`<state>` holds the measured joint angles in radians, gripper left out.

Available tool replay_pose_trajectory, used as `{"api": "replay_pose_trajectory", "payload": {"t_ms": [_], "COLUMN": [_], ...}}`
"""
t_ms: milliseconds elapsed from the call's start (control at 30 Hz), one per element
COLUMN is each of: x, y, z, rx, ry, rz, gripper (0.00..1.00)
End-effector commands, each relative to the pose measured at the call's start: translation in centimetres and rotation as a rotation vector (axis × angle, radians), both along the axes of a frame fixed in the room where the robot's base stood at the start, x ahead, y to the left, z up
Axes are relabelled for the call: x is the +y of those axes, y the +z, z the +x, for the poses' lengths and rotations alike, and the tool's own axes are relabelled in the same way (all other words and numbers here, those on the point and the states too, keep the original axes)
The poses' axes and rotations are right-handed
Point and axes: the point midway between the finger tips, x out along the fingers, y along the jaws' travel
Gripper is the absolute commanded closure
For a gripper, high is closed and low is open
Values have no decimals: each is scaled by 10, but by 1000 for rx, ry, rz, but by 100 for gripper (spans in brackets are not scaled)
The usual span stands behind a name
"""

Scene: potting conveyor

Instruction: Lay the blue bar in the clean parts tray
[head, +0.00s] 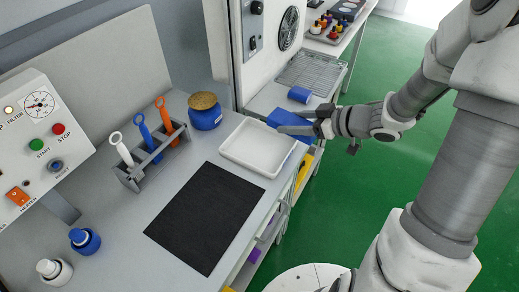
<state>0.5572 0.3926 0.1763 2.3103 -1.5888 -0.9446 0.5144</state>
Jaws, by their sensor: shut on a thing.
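The blue bar (284,117) shows as a blue block at my gripper's fingers, just beyond the far right corner of the white tray. My gripper (291,128) reaches in from the right and is shut on it. The fingers hide part of the bar, and I cannot tell its full shape or its height above the bench. The white tray (228,155), shallow and rectangular, lies on the bench left of and nearer than my gripper. It looks empty.
A black mat (205,217) lies in front of the tray. A blue jar (205,113) and a rack (130,177) of handled tools stand to the left. A blue cylinder (299,94) and a wire rack (313,72) lie beyond.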

Motion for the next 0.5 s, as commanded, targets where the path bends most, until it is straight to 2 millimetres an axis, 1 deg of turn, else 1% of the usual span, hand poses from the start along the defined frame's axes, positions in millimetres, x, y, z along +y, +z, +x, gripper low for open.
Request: {"api": "replay_pose_trajectory", "payload": {"t_ms": [100, 167, 233, 367, 500], "x": [-7, -8, -5, 14, 40], "y": [-7, -9, -13, -28, -48], "z": [-14, -18, -18, -6, 15], "rx": [-1, 0, -1, 0, -2], "ry": [55, 71, 85, 92, 91], "rz": [1, 0, 1, 2, 2], "gripper": [96, 96, 96, 96, 96]}}
